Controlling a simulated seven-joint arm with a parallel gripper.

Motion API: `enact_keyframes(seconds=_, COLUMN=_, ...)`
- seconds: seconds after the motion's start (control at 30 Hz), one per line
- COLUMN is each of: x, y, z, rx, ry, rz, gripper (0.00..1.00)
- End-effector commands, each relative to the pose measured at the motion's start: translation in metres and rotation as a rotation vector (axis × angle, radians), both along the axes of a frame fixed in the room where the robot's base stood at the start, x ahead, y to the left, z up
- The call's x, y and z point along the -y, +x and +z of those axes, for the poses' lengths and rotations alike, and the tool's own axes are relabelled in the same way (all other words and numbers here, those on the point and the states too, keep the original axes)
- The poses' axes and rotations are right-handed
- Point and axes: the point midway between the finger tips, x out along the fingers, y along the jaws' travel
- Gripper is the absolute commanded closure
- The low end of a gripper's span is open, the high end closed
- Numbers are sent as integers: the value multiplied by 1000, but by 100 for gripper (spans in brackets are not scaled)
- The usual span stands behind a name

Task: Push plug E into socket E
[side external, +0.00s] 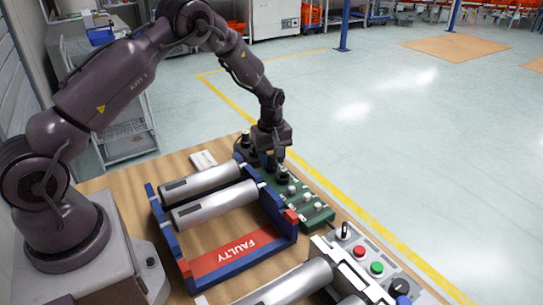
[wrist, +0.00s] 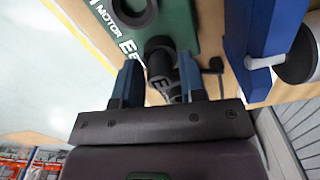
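Plug E (wrist: 160,64) is a dark cylinder with a pale letter on its side. In the wrist view it sits between the two blue fingers of my gripper (wrist: 160,80), which look closed on its sides. The green board (wrist: 178,22) carries white lettering reading "MOTOR" and an E beside the plug. I cannot tell how far the plug's end is from socket E, since the plug and fingers cover that spot. In the side view my gripper (side external: 276,154) is low over the green board (side external: 318,216), pointing down.
A dark ring-shaped fitting (wrist: 135,12) lies on the board beyond the plug. A blue rack marked FAULTY (side external: 238,252) holds two grey cylinders (side external: 215,204) left of the board. A control panel with buttons (side external: 376,268) stands at the front right. Open floor lies beyond the table.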

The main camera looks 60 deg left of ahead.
Motion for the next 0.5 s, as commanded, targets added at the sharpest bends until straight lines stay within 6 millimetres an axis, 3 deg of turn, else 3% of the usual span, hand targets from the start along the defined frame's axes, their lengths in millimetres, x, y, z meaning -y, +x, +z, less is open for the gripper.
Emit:
enact_keyframes(seconds=0.07, x=0, y=0, z=0, rx=0, ry=0, rz=0, gripper=46)
enact_keyframes(seconds=0.37, x=0, y=0, z=2, rx=1, ry=1, rz=0, gripper=46)
enact_keyframes(seconds=0.5, x=0, y=1, z=17, rx=3, ry=1, rz=0, gripper=46)
